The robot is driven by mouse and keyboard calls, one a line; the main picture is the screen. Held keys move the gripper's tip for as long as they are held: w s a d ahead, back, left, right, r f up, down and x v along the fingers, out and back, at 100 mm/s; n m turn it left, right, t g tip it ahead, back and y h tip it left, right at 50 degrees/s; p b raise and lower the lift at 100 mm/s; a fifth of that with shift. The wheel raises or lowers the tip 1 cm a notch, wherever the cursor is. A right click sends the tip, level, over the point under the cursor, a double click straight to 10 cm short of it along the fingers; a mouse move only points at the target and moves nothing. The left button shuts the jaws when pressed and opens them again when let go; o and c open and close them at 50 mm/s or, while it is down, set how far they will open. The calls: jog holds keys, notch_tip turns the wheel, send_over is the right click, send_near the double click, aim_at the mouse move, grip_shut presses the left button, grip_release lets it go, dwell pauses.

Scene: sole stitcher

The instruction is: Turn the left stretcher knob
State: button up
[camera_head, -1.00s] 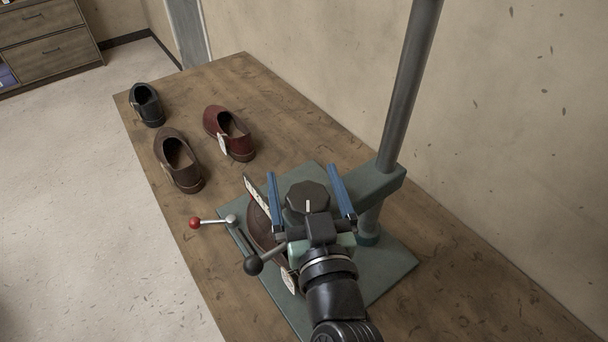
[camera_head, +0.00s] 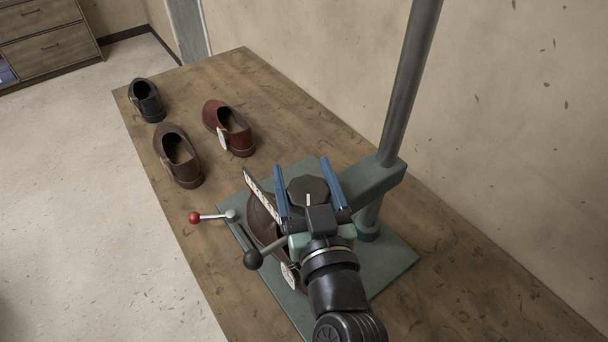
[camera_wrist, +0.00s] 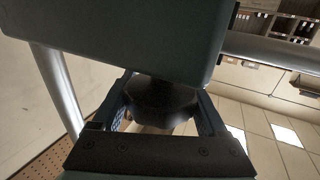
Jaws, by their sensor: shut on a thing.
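A dark, many-sided knob (camera_head: 307,190) with a white pointer mark sits on top of the green-grey machine, and it also shows in the wrist view (camera_wrist: 160,104). My gripper (camera_head: 304,178) has one blue finger on each side of this knob and is shut on it. In the wrist view my gripper (camera_wrist: 162,112) has the knob between its fingers. Whether this is the left stretcher knob, I cannot tell. A brown shoe (camera_head: 262,222) sits under the machine head, partly hidden by my arm.
A lever with a black ball (camera_head: 253,260) and a lever with a red ball (camera_head: 194,218) stick out to the left. The machine's grey post (camera_head: 408,85) rises at the right. Several loose shoes, one of them dark red (camera_head: 228,128), stand on the wooden table (camera_head: 275,115).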

jog(key=shift+f+y+b, duration=0.2)
jog(key=shift+y+b, duration=0.1)
jog(key=shift+b, duration=0.15)
jog(key=n+y+b, duration=0.1)
jog(key=b, duration=0.1)
jog(key=shift+a+f+g+b, duration=0.1)
jog(key=shift+a+g+b, duration=0.05)
jog(key=shift+g+b, duration=0.15)
jog(key=n+g+y+b, duration=0.1)
jog(key=n+y+b, duration=0.1)
jog(key=y+b, duration=0.1)
jog(key=shift+s+a, duration=0.1)
jog(key=shift+a, duration=0.05)
jog(key=shift+s+a+r+n+g+y+b, duration=0.1)
jog(key=shift+a+n+g+y+b, duration=0.05)
jog(key=shift+n+g+y+b, duration=0.6)
jog(key=shift+s+a+r+n+g+y+b, duration=0.15)
jog(key=shift+n+g+y+b, duration=0.45)
jog(key=shift+y, duration=0.3)
jog(key=shift+s+a+n+g+y+b, duration=0.15)
jog(key=shift+n+g+y+b, duration=0.35)
jog(key=shift+n+g+y, duration=0.25)
jog(key=o, duration=1.3)
